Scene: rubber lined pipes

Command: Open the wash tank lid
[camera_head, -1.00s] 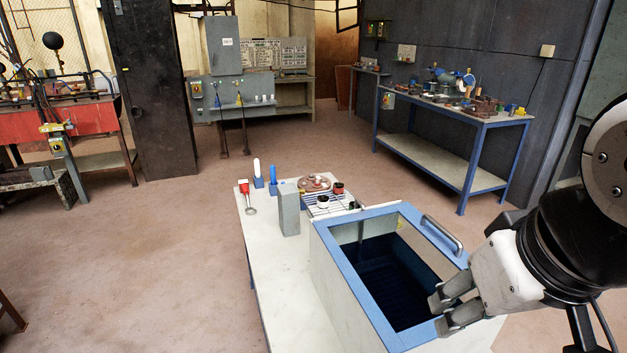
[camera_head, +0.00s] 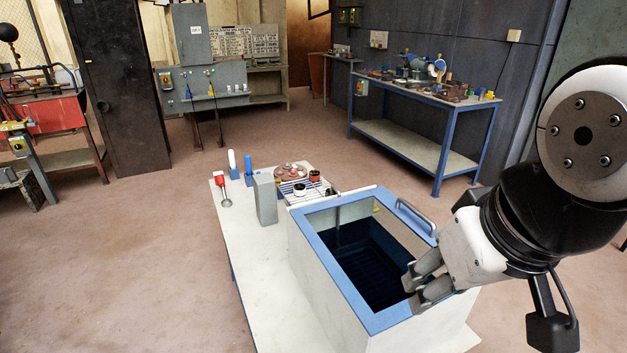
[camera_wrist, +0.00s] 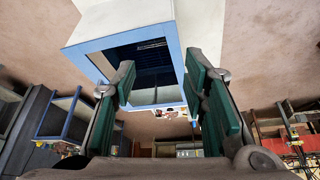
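The wash tank (camera_head: 315,270) is a white box with a blue top frame, on a white-topped table. A window in the frame shows the dark blue inside. I cannot tell whether a clear pane fills it. A grey bar handle (camera_head: 417,215) sits on the frame's right side. My gripper (camera_head: 414,287) is over the frame's near right part, nearer to me than the handle and not around it. In the wrist view my gripper (camera_wrist: 165,70) has its green-padded fingers apart with nothing held. The blue frame (camera_wrist: 180,45) shows beyond and between them. The handle is not discernible there.
Behind the tank are a grey block (camera_head: 265,198), a red-topped ladle (camera_head: 225,190), blue and white bottles, and a wire rack (camera_head: 308,188) with small items. A blue-legged workbench (camera_head: 440,105) stands behind. The floor left of the table is clear.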

